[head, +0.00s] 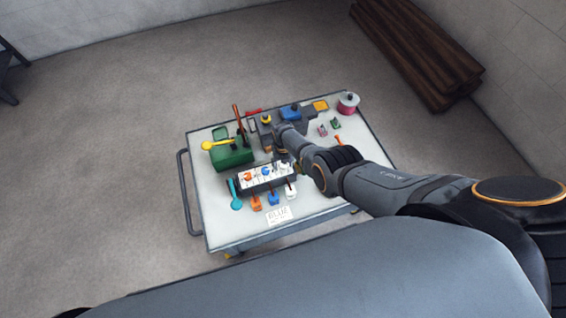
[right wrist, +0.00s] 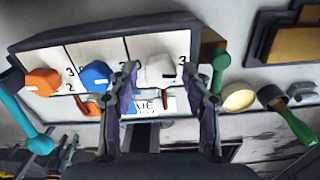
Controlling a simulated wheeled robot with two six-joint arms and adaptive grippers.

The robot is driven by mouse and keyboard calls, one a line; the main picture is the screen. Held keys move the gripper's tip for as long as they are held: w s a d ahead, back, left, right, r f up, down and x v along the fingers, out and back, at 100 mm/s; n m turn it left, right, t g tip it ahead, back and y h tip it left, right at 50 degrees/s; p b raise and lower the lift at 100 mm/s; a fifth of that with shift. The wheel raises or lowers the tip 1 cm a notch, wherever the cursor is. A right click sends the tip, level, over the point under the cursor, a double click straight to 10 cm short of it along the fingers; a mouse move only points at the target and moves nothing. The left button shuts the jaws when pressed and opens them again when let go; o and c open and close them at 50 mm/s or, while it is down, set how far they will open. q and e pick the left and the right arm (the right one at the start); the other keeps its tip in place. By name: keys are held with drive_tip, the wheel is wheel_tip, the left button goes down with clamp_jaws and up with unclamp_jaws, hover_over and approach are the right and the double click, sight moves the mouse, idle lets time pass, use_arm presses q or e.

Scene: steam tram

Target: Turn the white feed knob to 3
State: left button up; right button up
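The feed panel (head: 246,186) is a dark box with a white face on the cart. In the right wrist view it carries an orange knob (right wrist: 42,82), a blue knob (right wrist: 96,75) and the white feed knob (right wrist: 160,70) side by side. A "3" is printed near each knob; the white knob's exact setting is unclear. My right gripper (right wrist: 160,82) is open, with one finger either side of the white knob; I cannot tell whether they touch it. In the head view my right gripper (head: 283,150) is over the panel's right end. My left gripper is not in view.
A "BLUE" label (head: 279,215) lies near the front edge. Wooden beams (head: 420,55) lie on the floor beyond.

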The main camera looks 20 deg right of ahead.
drive_tip(key=shift+w+r, duration=0.1)
drive_tip(key=shift+r, duration=0.1)
drive_tip(key=shift+w+r, duration=0.1)
drive_tip(key=shift+r, duration=0.2)
wheel_tip(320, 180, up, 11)
idle(0.4)
